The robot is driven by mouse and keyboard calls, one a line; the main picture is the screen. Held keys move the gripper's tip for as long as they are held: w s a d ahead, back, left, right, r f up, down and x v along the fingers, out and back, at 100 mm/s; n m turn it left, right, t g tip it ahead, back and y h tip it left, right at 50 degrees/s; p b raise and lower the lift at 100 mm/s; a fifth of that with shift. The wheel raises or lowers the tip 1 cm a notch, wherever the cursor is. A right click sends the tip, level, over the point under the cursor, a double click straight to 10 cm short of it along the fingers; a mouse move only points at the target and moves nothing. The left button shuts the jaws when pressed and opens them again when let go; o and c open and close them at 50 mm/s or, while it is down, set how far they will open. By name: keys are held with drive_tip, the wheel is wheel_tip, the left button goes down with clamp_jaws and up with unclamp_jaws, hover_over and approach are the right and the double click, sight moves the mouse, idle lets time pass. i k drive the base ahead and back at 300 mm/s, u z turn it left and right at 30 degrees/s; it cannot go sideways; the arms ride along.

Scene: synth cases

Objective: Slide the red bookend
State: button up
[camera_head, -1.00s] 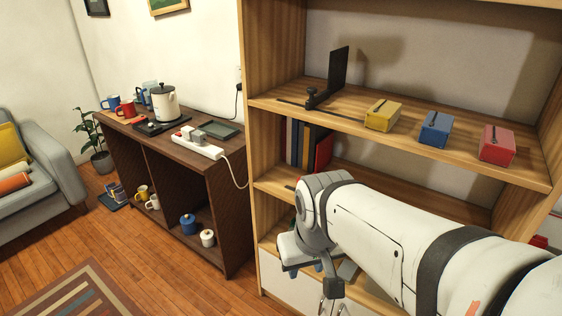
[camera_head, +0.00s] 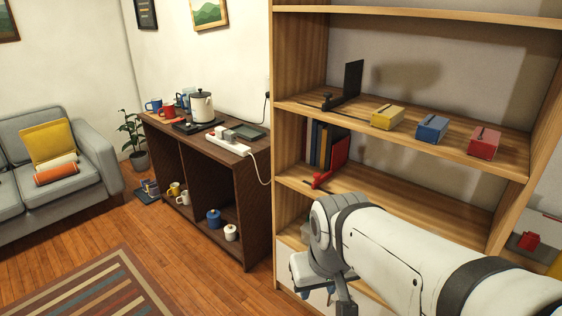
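The red bookend (camera_head: 340,153) stands upright on the middle shelf, at the right end of a row of books (camera_head: 322,143). Its red foot (camera_head: 320,180) reaches toward the shelf's front edge and carries a small knob or clamp. I cannot tell whether its plate touches the last book. My arm crosses the lower right of the view, in front of the shelves. My gripper (camera_head: 345,303) hangs below the bookend and apart from it. The bottom edge of the picture cuts it off, so its fingers are not clear.
A black bookend (camera_head: 353,80) and yellow (camera_head: 388,118), blue (camera_head: 432,129) and red (camera_head: 484,142) boxes are on the shelf above. The middle shelf (camera_head: 410,188) looks bare right of the red bookend. A dark cabinet (camera_head: 256,210) stands at left.

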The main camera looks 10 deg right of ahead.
sight(340, 150)
drive_tip(key=i, duration=0.85)
drive_tip(key=z, duration=0.05)
